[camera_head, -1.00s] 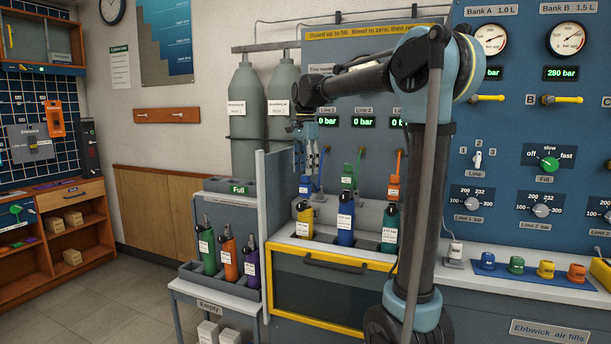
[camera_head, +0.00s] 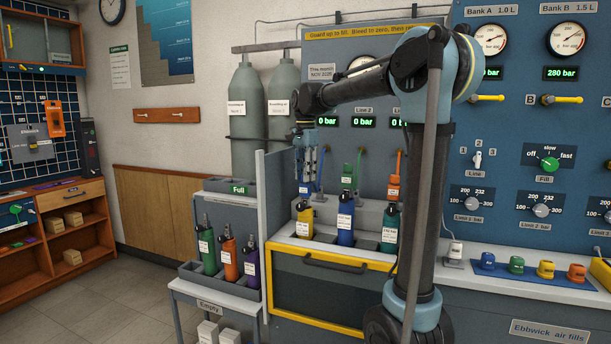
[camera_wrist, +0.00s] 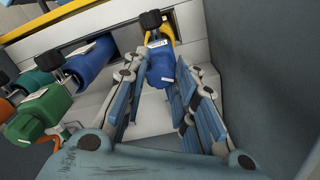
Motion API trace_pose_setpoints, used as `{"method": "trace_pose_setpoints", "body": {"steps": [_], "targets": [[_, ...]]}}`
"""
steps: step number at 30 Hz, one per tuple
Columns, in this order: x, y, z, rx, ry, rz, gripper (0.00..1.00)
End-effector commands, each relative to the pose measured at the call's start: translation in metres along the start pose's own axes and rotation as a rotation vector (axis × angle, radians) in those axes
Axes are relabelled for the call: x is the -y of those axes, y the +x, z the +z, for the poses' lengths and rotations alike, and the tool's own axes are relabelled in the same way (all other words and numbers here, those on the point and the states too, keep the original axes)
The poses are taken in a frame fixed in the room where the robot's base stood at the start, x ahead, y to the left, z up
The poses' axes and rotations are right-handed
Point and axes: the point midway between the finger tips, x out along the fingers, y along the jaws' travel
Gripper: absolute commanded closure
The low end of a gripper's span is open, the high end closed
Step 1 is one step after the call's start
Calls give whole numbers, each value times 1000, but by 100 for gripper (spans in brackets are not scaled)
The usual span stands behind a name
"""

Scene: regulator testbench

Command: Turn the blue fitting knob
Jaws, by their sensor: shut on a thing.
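The blue fitting knob (camera_wrist: 161,68) sits between my gripper's fingers in the wrist view. It is on top of a yellow cylinder (camera_head: 304,219), whose yellow body also shows beyond it in the wrist view (camera_wrist: 157,27). In the head view the fitting (camera_head: 305,189) shows just below my fingertips, with a small white label. My gripper (camera_head: 307,177) points down at the left station and is shut on the blue fitting knob. The exact contact of the pads is partly hidden by the fingers.
A blue cylinder (camera_head: 345,222) with a green fitting (camera_head: 348,178) and a teal cylinder (camera_head: 390,229) with an orange fitting (camera_head: 394,184) stand to the right. A grey side panel (camera_head: 262,235) rises close on the left. A rack left of it holds several cylinders.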

Motion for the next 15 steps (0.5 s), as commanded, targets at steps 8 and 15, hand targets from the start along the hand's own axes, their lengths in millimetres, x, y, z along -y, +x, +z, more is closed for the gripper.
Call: {"method": "trace_pose_setpoints", "body": {"steps": [8,15], "targets": [[0,0,0,0,-79,0,98],[0,0,0,0,-257,0,98]]}}
